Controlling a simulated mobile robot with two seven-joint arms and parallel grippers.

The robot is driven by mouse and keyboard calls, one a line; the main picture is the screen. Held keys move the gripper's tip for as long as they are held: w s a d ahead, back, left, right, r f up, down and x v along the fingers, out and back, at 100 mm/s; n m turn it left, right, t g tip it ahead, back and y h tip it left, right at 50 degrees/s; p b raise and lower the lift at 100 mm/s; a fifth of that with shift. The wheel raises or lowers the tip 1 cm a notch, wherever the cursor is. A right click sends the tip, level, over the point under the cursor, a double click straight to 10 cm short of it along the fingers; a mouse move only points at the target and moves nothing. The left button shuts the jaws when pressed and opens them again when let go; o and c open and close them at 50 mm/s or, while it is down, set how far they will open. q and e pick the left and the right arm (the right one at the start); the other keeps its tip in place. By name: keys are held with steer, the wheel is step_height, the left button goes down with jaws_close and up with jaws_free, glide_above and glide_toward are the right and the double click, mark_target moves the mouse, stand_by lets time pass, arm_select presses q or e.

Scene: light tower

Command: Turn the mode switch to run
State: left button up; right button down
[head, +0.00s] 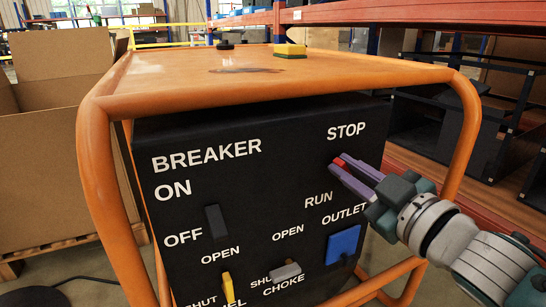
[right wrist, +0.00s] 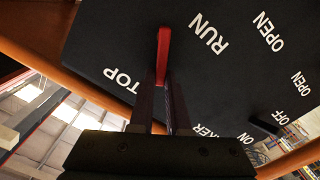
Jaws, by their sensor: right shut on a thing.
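The mode switch (head: 340,161) is a small red handle on the black control panel (head: 270,185), between the white words STOP above and RUN below. It also shows in the right wrist view as a red bar (right wrist: 163,50), beside the word RUN. My right gripper (head: 344,168) reaches in from the right, its purple fingers shut on the red handle. In the right wrist view the two fingers (right wrist: 164,88) lie on either side of the bar's lower end. The fingers hide part of the handle, and I cannot tell exactly which label it points at. My left gripper is not in view.
An orange tube frame (head: 97,150) surrounds the panel. Close by are a black breaker lever (head: 216,222), a yellow lever (head: 228,284), a grey choke lever (head: 286,272) and a blue outlet cover (head: 343,243). A cardboard box (head: 50,140) stands left, shelving (head: 420,12) right.

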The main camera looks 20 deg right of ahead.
steer(key=n, duration=0.2)
steer(key=a+f+n+b, duration=0.1)
steer(key=f+n, duration=0.1)
steer(key=n, duration=0.1)
steer(key=shift+a+n, duration=0.3)
steer(key=n, duration=0.1)
steer(key=n+b, duration=0.1)
steer(key=f+n+b, duration=0.1)
steer(key=shift+s+a, duration=0.1)
steer(key=shift+a, duration=0.15)
steer(key=shift+f+n+b, duration=0.25)
steer(key=shift+n, duration=0.4)
steer(key=shift+f+n+b, duration=0.2)
steer(key=shift+n, duration=0.45)
steer(key=c, duration=0.9)
jaws_free()
steer(key=shift+s, duration=0.1)
